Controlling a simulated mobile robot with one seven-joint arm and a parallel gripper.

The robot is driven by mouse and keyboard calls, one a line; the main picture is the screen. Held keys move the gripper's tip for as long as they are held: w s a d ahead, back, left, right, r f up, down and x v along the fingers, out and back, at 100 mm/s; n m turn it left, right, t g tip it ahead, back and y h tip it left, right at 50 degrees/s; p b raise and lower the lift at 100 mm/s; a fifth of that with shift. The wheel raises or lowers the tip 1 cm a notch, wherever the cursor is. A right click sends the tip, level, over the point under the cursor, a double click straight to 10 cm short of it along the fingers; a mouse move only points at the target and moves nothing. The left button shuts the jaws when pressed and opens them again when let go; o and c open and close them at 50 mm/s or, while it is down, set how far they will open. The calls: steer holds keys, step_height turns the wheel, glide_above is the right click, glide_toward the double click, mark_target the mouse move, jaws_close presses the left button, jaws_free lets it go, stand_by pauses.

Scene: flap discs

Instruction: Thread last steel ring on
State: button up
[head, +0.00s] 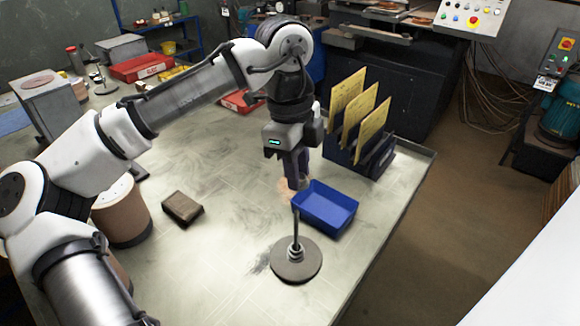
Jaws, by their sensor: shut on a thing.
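A round dark stand (309,268) with a thin upright post (296,225) stands near the front of the table. A small collar or stack of rings (296,251) sits low around the post; I cannot count its parts. My gripper (298,183) points down behind the post's top and left of the blue bin. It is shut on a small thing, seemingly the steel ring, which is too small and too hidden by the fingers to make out. The picture does not show the gap between it and the post top clearly.
An open blue bin (325,208) stands right beside the gripper and post. Behind it is a dark rack (376,165) with yellow sheets (360,122). A brown block (182,208) and a tan cylinder (121,212) lie left. The table between block and stand is clear.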

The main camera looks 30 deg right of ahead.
mark_target(297, 211)
steer(key=shift+s+a, duration=0.1)
steer(key=shift+a, duration=0.1)
step_height(297, 211, down, 6)
steer(key=b, duration=0.5)
steer(key=shift+r+b, duration=0.25)
steer(key=shift+b, duration=0.1)
steer(key=shift+f, duration=1.45)
stand_by(0.4)
